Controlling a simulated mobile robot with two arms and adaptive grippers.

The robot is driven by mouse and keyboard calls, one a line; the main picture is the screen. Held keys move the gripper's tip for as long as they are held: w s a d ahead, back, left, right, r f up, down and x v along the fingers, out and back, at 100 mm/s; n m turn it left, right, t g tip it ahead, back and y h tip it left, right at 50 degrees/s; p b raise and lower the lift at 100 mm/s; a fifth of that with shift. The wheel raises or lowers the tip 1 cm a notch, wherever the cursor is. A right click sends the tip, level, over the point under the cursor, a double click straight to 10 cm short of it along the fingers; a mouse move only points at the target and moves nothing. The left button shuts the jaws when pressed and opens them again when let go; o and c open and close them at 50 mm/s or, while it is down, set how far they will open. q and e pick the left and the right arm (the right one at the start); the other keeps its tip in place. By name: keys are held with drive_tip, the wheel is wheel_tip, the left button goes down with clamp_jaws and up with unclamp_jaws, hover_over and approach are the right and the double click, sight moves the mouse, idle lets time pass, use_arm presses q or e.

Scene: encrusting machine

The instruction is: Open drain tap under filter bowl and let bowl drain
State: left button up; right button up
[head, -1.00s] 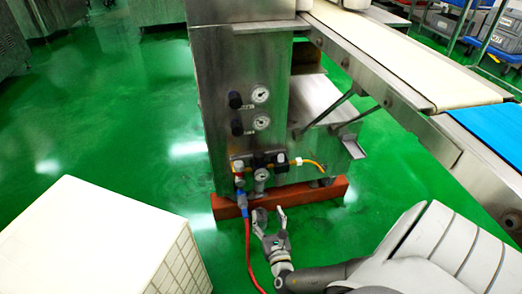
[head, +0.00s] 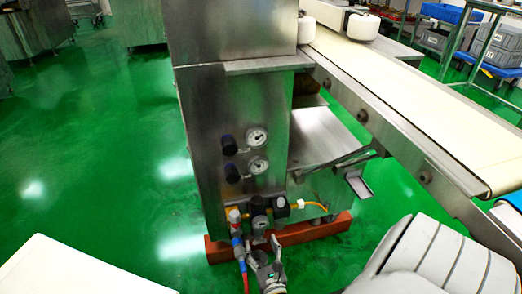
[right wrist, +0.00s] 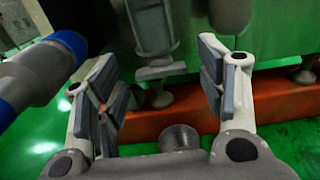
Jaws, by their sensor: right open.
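The filter bowl (right wrist: 152,28) is a grey cylinder in a guard, hanging at the top middle of the right wrist view. Under it sits a small flat grey piece that looks like the drain tap (right wrist: 160,71). My right gripper (right wrist: 157,78) is open, with one finger on each side of the tap and gaps on both sides. In the head view my right gripper (head: 262,252) points up at the air unit (head: 257,205) low on the steel machine. The bowl is small there and the tap cannot be made out. My left gripper is not in view.
A blue and grey coupling (right wrist: 40,75) is close to the left finger; its red hose (head: 244,282) hangs down. An orange-red base beam (head: 300,233) runs behind the gripper. A conveyor (head: 400,100) juts out right. A white box (head: 80,270) stands at lower left; green floor is clear.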

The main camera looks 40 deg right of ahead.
drive_tip(key=c, duration=1)
drive_tip(key=shift+m+b, duration=0.35)
drive_tip(key=shift+m, duration=1.05)
drive_tip(key=o, duration=1)
